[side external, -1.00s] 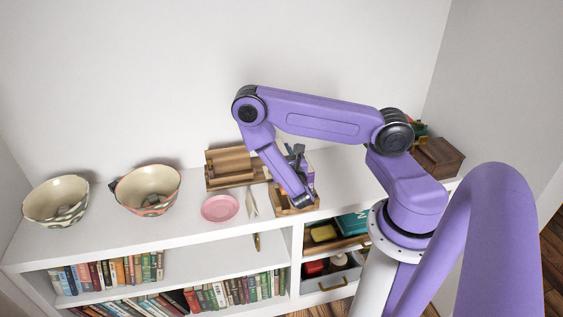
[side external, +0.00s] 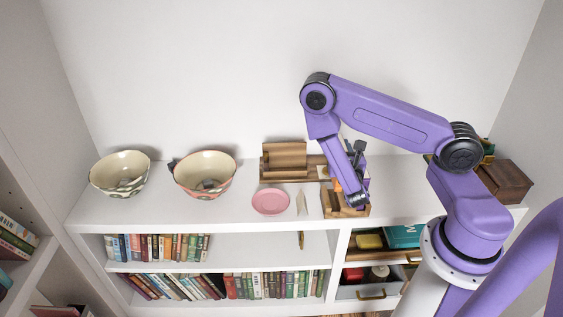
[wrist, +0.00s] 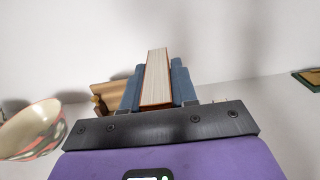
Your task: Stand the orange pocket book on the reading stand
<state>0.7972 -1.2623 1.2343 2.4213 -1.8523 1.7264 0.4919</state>
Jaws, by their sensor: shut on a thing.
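The orange pocket book (wrist: 155,80) is pinched between the two blue-grey fingers of my gripper (wrist: 158,88); its pale page edge faces the wrist camera. In the side external view only a small orange patch of the book (side external: 337,185) shows beside my gripper, and my arm hides much of the rest. The wooden reading stand (side external: 284,157) is on the shelf top against the back wall, left of my gripper. A wooden piece that looks like the stand (wrist: 112,94) shows behind the fingers in the wrist view. I cannot tell whether the book touches anything.
A small open wooden box (side external: 345,208) sits below my gripper near the front edge. Two bowls (side external: 120,172) (side external: 204,175) stand farther left. A dark wooden box (side external: 505,180) is at right.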

